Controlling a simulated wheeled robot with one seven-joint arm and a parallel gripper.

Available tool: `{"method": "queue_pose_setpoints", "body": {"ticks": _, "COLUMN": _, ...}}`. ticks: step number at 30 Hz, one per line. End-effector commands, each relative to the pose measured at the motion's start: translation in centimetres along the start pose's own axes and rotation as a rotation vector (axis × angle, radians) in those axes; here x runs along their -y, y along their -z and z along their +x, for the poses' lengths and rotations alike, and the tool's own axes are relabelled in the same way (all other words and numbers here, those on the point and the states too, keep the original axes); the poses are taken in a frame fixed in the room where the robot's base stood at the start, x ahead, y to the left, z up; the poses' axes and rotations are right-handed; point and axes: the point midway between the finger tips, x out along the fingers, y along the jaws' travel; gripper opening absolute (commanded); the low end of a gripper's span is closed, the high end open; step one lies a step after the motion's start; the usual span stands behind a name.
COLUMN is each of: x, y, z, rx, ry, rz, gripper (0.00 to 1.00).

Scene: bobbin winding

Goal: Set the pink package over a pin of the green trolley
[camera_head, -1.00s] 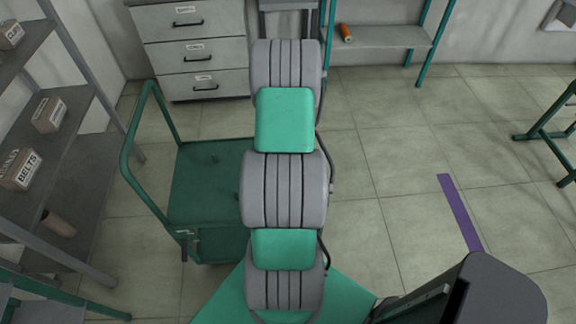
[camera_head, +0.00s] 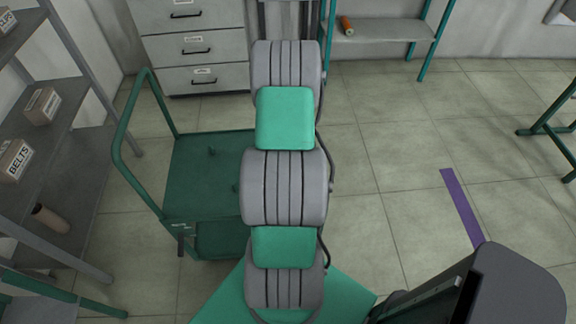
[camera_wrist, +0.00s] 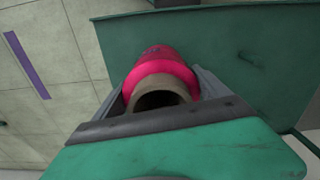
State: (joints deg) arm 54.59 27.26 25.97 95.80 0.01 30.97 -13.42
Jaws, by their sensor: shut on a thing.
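The pink package (camera_wrist: 158,67) is a rounded bobbin with a brown hollow core, seen from its open end in the wrist view. My gripper (camera_wrist: 162,98) is shut on it, a grey finger on each side. The green trolley (camera_head: 205,165) stands left of my arm in the head view, with short pins on its deck and a tall handle at its left. Its deck also fills the upper right of the wrist view (camera_wrist: 230,50), behind the package. The package and my gripper are hidden behind my arm in the head view. I cannot tell the gap to any pin.
A grey shelf (camera_head: 75,150) with labelled boxes and a brown tube (camera_head: 50,218) stands left of the trolley. Drawers (camera_head: 195,50) stand behind it. An orange spool (camera_head: 347,25) lies on a rear shelf. The floor to the right is mostly clear, with a purple strip (camera_head: 461,205).

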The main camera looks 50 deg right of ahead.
Motion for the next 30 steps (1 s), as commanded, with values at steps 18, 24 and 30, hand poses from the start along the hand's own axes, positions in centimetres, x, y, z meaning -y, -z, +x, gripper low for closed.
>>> {"method": "queue_pose_setpoints", "body": {"ticks": 18, "x": 0.0, "y": 0.0, "z": 2.0, "rx": -0.001, "ry": 0.0, "rz": 0.0, "gripper": 0.29}}
{"method": "queue_pose_setpoints", "body": {"ticks": 24, "x": 0.0, "y": 0.0, "z": 2.3, "rx": -0.002, "ry": 0.0, "rz": 0.0, "gripper": 0.29}}
{"method": "queue_pose_setpoints", "body": {"ticks": 30, "x": 0.0, "y": 0.0, "z": 2.2, "rx": -0.001, "ry": 0.0, "rz": 0.0, "gripper": 0.29}}
